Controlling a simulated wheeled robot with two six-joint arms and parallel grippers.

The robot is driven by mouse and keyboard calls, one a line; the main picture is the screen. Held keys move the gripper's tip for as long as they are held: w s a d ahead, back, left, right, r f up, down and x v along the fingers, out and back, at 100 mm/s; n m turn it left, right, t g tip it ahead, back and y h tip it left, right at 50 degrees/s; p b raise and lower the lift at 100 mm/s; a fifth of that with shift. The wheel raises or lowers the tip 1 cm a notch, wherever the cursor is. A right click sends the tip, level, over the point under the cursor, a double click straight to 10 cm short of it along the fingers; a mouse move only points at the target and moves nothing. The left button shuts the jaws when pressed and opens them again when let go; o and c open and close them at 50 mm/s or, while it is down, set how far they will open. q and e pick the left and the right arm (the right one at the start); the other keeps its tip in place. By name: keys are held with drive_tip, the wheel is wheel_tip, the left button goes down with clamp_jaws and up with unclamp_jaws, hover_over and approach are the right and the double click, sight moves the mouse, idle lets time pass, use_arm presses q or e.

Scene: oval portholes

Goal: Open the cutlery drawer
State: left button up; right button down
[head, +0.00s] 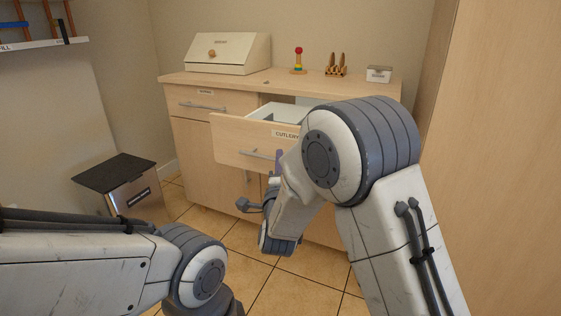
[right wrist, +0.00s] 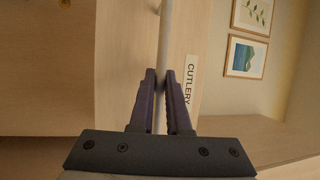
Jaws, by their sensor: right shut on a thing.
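The cutlery drawer (head: 232,140) is pulled well out of the wooden cabinet, and its white inside shows. Its label reads CUTLERY in the head view and also in the right wrist view (right wrist: 190,82). My right gripper (head: 277,160) is at the drawer front, partly hidden by my own arm. In the right wrist view its purple fingers (right wrist: 161,88) are shut on the grey bar handle (right wrist: 163,45), one finger on each side. The handle also shows in the head view (head: 256,154). My left arm comes in at the lower left, but its gripper is out of view.
A closed drawer (head: 185,100) with a bar handle is left of the cutlery drawer. On the cabinet top are a bread box (head: 228,54), a ring stacker (head: 298,62), a wooden rack (head: 336,68) and a small box (head: 379,74). A dark-lidded bin (head: 130,195) stands on the tiled floor at left.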

drive_tip(key=shift+d, duration=0.25)
drive_tip(key=c, duration=0.9)
unclamp_jaws()
drive_tip(key=shift+d, duration=0.1)
drive_tip(key=shift+s, duration=0.25)
drive_tip(key=s, duration=0.3)
drive_tip(key=s+a+f, duration=0.1)
drive_tip(key=s, duration=0.2)
drive_tip(key=s+p, duration=0.1)
drive_tip(key=s, duration=0.2)
drive_tip(key=shift+s+a+f, duration=0.2)
drive_tip(key=shift+s+f, duration=0.2)
